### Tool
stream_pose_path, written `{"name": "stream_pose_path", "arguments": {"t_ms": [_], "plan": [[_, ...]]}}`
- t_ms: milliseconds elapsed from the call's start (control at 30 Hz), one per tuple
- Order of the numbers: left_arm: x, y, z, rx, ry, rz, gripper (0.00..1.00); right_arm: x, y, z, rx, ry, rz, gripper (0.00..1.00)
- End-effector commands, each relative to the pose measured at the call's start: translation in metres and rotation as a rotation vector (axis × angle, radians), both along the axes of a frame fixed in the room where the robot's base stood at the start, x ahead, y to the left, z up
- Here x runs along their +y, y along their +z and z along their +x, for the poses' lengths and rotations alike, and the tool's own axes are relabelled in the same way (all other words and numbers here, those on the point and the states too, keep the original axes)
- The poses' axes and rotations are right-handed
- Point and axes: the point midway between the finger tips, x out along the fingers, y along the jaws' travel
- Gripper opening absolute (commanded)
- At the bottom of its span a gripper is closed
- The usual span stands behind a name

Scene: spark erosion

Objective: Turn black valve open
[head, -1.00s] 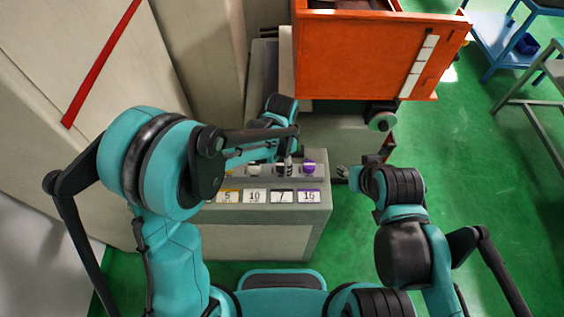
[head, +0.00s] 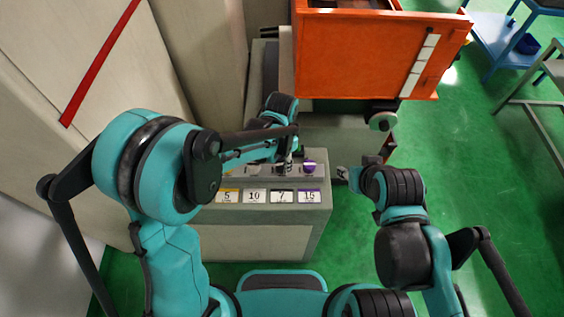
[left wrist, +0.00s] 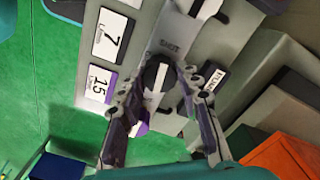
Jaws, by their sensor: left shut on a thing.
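The black valve (left wrist: 158,75) is a round black knob with a white stripe, on the grey control panel (left wrist: 150,22). In the left wrist view the fingers of my left gripper (left wrist: 161,76) stand on either side of it and are shut on it. In the head view my left gripper (head: 284,163) reaches down to the panel behind the label "7" and mostly hides the valve. My right gripper (head: 342,175) hangs to the right of the panel, apart from it; its fingers are too small to read.
A purple valve (head: 309,168) stands close to the right of my left gripper. Labels line the panel front, with the "15" label (head: 309,196) at the right end. An orange box (head: 370,60) stands behind.

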Motion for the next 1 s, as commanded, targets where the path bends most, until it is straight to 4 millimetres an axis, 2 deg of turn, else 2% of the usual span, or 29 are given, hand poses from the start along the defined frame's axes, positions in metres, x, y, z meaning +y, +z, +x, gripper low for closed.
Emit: {"name": "stream_pose_path", "arguments": {"t_ms": [1000], "plan": [[0.001,-0.001,0.0,0.001,0.952,0.001,0.05,0.0,-0.032,0.0,0.0,0.0,0.0,0.4]]}}
